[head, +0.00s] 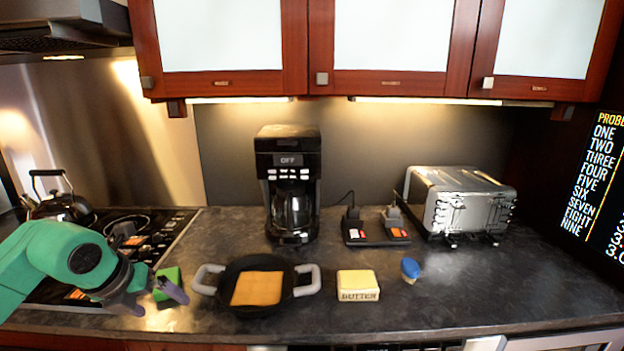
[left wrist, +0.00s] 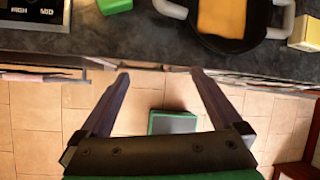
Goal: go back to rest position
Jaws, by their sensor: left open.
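My left gripper (head: 162,299) is at the left end of the counter in the head view, near the front edge. In the left wrist view its two fingers (left wrist: 158,85) are spread apart with nothing between them, and they are over the floor just in front of the counter edge. A green block (head: 168,282) lies on the counter right by the gripper in the head view; it also shows at the top of the left wrist view (left wrist: 114,5), apart from the fingers. My right gripper is not in view.
A black pan (head: 258,308) with a yellow-orange slab stands right of the gripper. A butter box (head: 357,286), a blue-topped item (head: 410,269), a coffee maker (head: 288,180) and a toaster (head: 465,203) stand further right. A stove (head: 150,240) with a kettle (head: 60,205) is at left.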

